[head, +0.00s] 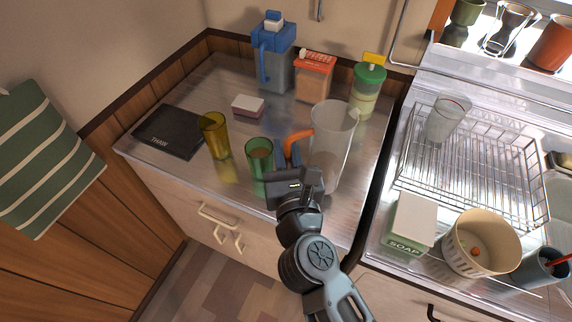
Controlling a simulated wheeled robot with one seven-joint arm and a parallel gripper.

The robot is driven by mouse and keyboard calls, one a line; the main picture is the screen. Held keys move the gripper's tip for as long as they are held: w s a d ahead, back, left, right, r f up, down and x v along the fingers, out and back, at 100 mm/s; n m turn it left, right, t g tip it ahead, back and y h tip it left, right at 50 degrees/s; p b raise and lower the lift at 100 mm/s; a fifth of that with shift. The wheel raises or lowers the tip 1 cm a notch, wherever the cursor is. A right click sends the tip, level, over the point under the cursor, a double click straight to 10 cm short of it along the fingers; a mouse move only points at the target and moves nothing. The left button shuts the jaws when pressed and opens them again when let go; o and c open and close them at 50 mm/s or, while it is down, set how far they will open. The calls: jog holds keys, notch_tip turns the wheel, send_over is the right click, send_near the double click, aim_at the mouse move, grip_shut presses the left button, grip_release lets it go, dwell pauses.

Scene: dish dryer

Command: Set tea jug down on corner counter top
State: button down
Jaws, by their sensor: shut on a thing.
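The tea jug (333,141) is a tall clear vessel with an orange handle on its left side. It is upright over the right front part of the metal corner counter top (205,84). My gripper (291,156) comes from the front and is shut on the jug's orange handle. The lower handle is hidden by my gripper. I cannot tell whether the jug's base touches the counter.
A green cup (259,165) is close left of my gripper, with an amber cup (214,134) beyond. A blue-lidded pitcher (276,62), orange box (313,78) and green-lidded jar (367,88) stand behind. A dish rack (480,165) is right; the counter's left middle has some bare room.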

jog(key=shift+f+b, duration=0.9)
jog(key=shift+f, duration=1)
jog(key=shift+f, duration=0.2)
jog(key=c, duration=1.1)
grip_release()
jog(key=b+v, duration=0.1)
jog(key=v, duration=0.5)
jog(key=b+v, duration=0.1)
jog(key=v, duration=0.5)
jog(key=shift+r, duration=0.25)
